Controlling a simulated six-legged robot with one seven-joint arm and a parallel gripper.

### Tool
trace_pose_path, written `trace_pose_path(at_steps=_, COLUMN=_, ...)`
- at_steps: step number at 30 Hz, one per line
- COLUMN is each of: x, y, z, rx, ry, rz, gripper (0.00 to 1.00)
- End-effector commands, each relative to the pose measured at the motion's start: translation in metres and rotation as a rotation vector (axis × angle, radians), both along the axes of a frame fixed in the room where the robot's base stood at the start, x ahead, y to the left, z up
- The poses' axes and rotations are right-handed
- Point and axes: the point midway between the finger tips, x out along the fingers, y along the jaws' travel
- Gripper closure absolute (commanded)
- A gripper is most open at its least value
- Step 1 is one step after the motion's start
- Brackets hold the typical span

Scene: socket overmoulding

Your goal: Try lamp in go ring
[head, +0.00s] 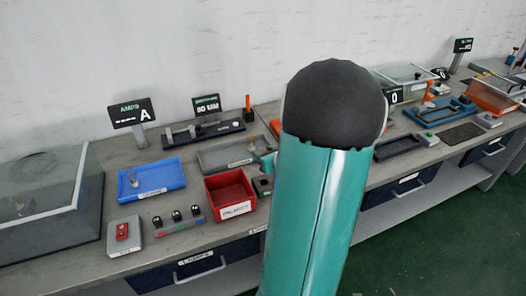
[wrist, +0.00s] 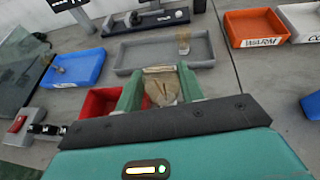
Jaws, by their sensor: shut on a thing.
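My gripper (wrist: 159,82) is shut on a tan, partly see-through piece, seemingly the lamp (wrist: 161,88), between its two green fingers in the wrist view. The held piece is above the bench near the grey tray and red bin. In the head view my own arm hides most of the gripper; a teal bit of it (head: 268,160) shows by the grey tray. A dark gauge base (wrist: 155,18) with a round knob and pale parts stands behind the grey tray; it also shows in the head view (head: 203,133). I cannot tell which part is the go ring.
The grey tray (wrist: 126,55) holds a small tan piece (wrist: 183,42). A red bin (head: 230,184), a blue tray (head: 152,180), a red switch box (head: 122,232) and a knob strip (head: 180,216) stand nearby. An orange WARM tray (wrist: 256,28) is at the right.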

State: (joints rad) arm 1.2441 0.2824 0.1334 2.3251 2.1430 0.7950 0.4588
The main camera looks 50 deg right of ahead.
Motion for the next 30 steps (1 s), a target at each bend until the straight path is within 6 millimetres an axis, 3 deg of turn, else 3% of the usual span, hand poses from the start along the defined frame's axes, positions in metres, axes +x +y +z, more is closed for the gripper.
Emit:
trace_pose_path(at_steps=8, x=-0.003, y=0.002, z=0.000, rx=0.000, ry=0.000, rz=0.002, gripper=0.83)
trace_pose_path(at_steps=30, x=0.000, y=0.001, z=-0.059, rx=0.002, ry=-0.001, rz=0.001, gripper=0.83)
